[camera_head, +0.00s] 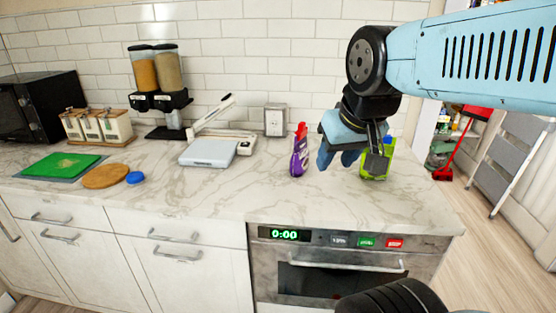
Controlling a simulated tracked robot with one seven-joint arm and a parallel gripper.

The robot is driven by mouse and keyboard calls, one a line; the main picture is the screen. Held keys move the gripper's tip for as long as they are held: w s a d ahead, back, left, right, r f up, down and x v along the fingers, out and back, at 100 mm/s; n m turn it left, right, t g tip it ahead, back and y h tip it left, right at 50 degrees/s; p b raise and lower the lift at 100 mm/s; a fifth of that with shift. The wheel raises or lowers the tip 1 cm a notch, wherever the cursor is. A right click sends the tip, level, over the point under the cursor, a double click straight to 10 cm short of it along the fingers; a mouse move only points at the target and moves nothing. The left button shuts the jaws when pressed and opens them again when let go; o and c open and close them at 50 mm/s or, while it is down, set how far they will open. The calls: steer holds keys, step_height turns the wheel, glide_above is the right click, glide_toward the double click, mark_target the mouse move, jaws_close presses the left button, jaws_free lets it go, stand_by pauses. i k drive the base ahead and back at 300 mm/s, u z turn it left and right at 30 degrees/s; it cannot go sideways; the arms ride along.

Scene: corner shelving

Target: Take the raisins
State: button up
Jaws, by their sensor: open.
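I cannot make out anything plainly marked as raisins. A purple container with a red top (299,155) stands upright on the marble counter (240,200), left of my gripper. A lime-green container with a blue top (387,158) stands on the counter and is partly hidden behind my gripper. My gripper (337,161) is open, points down and hangs above the counter between these two containers. I see nothing held in it. Whether it touches the green container cannot be told.
A white scale-like device (208,152) and twin dispensers (157,90) stand to the left. Farther left are three canisters (98,127), a round wooden board (105,176) and a green board (62,164). An oven (340,270) sits below. The counter front is clear.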

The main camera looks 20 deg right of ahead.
mark_target(299, 161)
steer(key=u, duration=0.95)
steer(key=k, duration=1.05)
steer(key=z, duration=0.05)
